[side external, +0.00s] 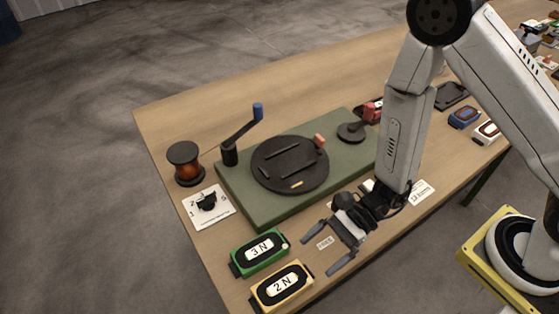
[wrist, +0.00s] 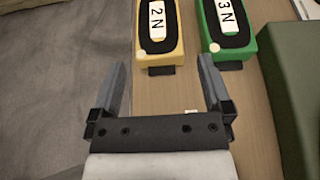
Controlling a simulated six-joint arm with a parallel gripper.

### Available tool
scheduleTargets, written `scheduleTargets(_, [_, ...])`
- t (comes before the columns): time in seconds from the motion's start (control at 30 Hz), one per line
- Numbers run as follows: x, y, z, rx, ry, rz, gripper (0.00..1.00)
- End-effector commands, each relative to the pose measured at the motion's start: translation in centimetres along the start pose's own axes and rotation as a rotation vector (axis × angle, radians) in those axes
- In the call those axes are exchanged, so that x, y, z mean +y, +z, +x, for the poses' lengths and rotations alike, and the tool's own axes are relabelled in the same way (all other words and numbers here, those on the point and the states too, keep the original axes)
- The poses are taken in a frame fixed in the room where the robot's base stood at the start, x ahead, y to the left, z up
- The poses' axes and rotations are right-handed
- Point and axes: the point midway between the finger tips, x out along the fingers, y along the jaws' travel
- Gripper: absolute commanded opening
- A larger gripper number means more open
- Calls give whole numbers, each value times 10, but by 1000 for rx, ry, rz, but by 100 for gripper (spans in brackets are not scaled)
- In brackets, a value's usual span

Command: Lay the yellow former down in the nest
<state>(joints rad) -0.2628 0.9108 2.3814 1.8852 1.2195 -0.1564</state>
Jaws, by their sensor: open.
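The yellow former (side external: 282,286), marked 2 N, lies on the table near its front edge. In the wrist view the yellow former (wrist: 161,54) is ahead, between the lines of the two fingers. My gripper (side external: 326,252) is open and empty, to the right of the yellow former and apart from it. Its fingers also show in the wrist view (wrist: 162,66). The nest seems to be the space between raised bars on the round black plate (side external: 262,170), which sits on a green base (side external: 237,204); it looks empty.
A green former (side external: 259,252), marked 3 N, lies close beside the yellow one. A copper wire spool (side external: 184,164), a blue-knobbed crank (side external: 258,112) and a white card with a black part (side external: 208,205) stand at left.

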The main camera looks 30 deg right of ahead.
Motion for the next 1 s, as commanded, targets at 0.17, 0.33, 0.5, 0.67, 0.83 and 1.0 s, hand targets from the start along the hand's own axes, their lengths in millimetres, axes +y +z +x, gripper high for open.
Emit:
scheduleTargets(0.17, [3,5,-5,13,41,-37,100])
scheduleTargets(0.33, [13,12,-17,55,142,-131,100])
scheduleTargets(0.5, [24,15,-40,136,273,-277,100])
scheduleTargets(0.67, [30,13,-66,239,388,-439,100])
scheduleTargets(0.83, [30,7,-98,367,493,-619,100])
scheduleTargets(1.0, [22,1,-132,514,577,-811,100])
